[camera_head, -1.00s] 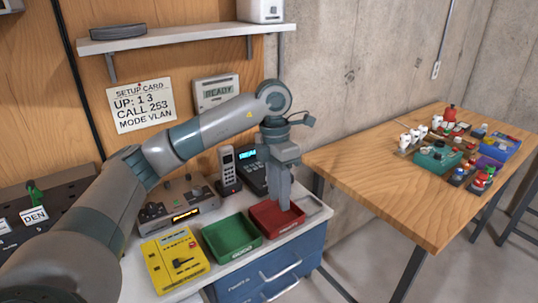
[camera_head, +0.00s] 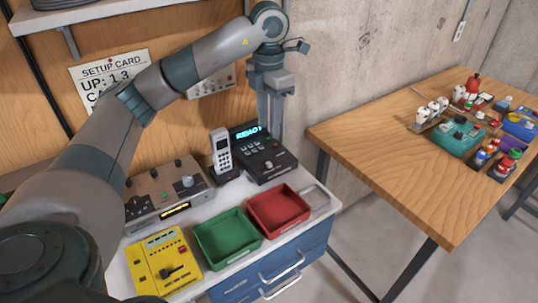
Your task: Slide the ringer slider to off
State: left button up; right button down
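A dark desk phone (camera_head: 264,158) with a lit blue display stands at the back right of the work surface. A white-grey handset (camera_head: 221,152) stands upright in a cradle just left of it. Small controls show on the desk phone, but I cannot tell which one is the ringer slider. My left gripper (camera_head: 270,128) points down at the desk phone's back right, its fingers close to the display's right end. Its fingers look close together, and whether there is a gap or contact is unclear. I see nothing held. My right gripper is not in view.
A grey knobbed unit (camera_head: 160,195), a yellow panel (camera_head: 163,264), a green tray (camera_head: 226,238) and a red tray (camera_head: 278,210) crowd the work surface. A concrete wall (camera_head: 345,70) rises behind. A wooden table (camera_head: 385,160) stands at right, its near part clear.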

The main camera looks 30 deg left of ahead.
aim_at(269, 163)
pick_arm(q)
notch_tip(269, 163, down, 11)
jog(key=p, duration=0.4)
jog(key=shift+w+a, duration=0.1)
jog(key=shift+f+p, duration=0.35)
jog(key=shift+f, duration=0.25)
jog(key=shift+c, duration=0.6)
grip_shut()
